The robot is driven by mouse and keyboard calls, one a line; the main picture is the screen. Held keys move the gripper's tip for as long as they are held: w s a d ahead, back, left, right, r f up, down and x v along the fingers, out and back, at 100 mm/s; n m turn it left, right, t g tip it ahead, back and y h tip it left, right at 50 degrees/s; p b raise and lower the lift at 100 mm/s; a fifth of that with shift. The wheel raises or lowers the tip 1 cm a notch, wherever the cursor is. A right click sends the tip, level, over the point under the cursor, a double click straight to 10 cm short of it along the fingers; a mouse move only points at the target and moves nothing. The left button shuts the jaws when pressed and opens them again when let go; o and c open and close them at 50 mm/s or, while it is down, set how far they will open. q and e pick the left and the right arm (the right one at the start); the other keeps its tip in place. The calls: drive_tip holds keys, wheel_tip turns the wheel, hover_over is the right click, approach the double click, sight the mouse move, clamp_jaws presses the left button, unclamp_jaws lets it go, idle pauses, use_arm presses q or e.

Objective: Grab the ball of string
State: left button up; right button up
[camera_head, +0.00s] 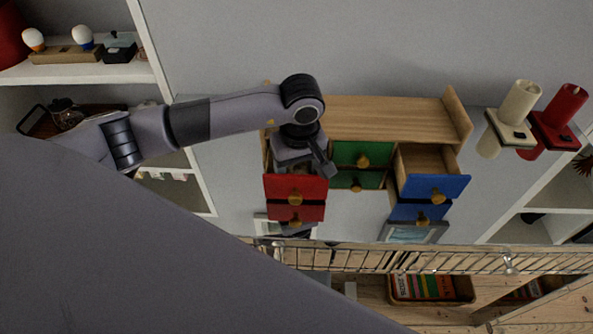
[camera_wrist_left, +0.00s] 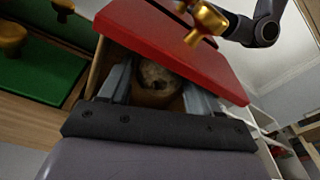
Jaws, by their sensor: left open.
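The ball of string (camera_wrist_left: 157,76) is a pale, rounded, brownish thing inside the pulled-out upper red drawer (camera_head: 283,188), seen in the left wrist view. The drawer's red front also shows in the left wrist view (camera_wrist_left: 172,38). My left gripper (camera_head: 303,168) reaches down into this drawer. Its two fingers are open, one on each side of the ball; I cannot tell whether they touch it. In the head view the ball is hidden behind my gripper and the drawer front. My right gripper is not in view.
The wooden wall cabinet (camera_head: 385,118) also has green drawers (camera_head: 348,153) and a pulled-out blue drawer (camera_head: 412,186). White and red candles (camera_head: 519,103) on holders are at the right. A metal rail (camera_head: 400,262) runs below the drawers. White shelves (camera_head: 100,73) stand at the left.

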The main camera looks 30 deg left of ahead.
sight(298, 168)
use_arm(q)
drive_tip(key=shift+c, duration=0.4)
drive_tip(key=c, duration=0.7)
drive_tip(key=shift+r, duration=0.1)
wheel_tip(298, 168, up, 20)
drive_tip(key=shift+d+f+b, duration=0.1)
drive_tip(key=shift+b, duration=0.3)
